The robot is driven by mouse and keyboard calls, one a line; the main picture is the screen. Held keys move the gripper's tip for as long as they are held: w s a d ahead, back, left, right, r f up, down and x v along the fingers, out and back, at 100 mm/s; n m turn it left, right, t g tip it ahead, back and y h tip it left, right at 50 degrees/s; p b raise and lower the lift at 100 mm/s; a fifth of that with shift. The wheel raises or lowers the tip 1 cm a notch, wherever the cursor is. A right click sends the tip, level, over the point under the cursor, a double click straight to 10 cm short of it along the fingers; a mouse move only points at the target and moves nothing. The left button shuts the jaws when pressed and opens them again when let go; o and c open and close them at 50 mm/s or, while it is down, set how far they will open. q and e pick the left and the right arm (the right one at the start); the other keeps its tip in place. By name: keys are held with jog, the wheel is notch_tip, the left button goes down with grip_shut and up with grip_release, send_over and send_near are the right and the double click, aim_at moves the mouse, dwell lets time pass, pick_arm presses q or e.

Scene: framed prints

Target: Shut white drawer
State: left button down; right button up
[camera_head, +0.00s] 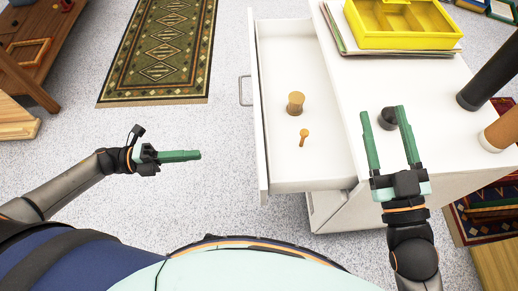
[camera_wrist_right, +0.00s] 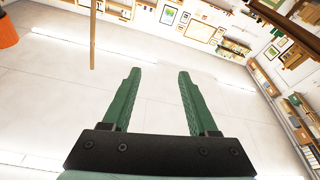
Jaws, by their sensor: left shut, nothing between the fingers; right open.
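The white drawer (camera_head: 275,178) is pulled out to the left of the white cabinet (camera_head: 350,85) in the head view. Its front panel faces left and carries a grey metal handle (camera_head: 243,90). A small tan cylinder (camera_head: 295,103) and a small orange-brown knobbed piece (camera_head: 303,137) lie inside it. My left gripper (camera_head: 200,155) is shut and empty, left of the drawer front and apart from it. My right gripper (camera_head: 385,110) is open over the cabinet top, right of the drawer. Its open fingers also show in the right wrist view (camera_wrist_right: 156,75), with nothing between them.
On the cabinet top are a yellow tray (camera_head: 405,40) on papers, a dark round object (camera_head: 388,118) by my right fingers, a black cylinder (camera_head: 490,75) and a tan cylinder (camera_head: 500,132). A patterned rug (camera_head: 160,50) lies back left.

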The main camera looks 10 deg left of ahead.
pick_arm(q)
jog(key=x, duration=1.3)
jog(key=shift+f, duration=0.3)
pick_arm(e)
jog(key=shift+s+r, duration=0.1)
jog(key=shift+r, duration=0.4)
pick_arm(q)
jog(key=shift+w, duration=0.1)
pick_arm(e)
jog(key=shift+r, duration=0.1)
pick_arm(q)
jog(key=b+x, duration=0.1)
jog(key=x, duration=1.7)
jog(key=shift+d+b, duration=0.2)
jog(key=shift+b, duration=0.1)
pick_arm(e)
jog(key=s+r+n+t+y, duration=0.2)
jog(key=s+r+n+y, duration=0.1)
jog(key=r, duration=0.3)
jog(key=shift+s+a+r+y, duration=0.2)
jog(key=shift+a+r+y, duration=0.2)
jog(key=shift+y, duration=0.3)
pick_arm(q)
jog(key=shift+a+f, duration=0.1)
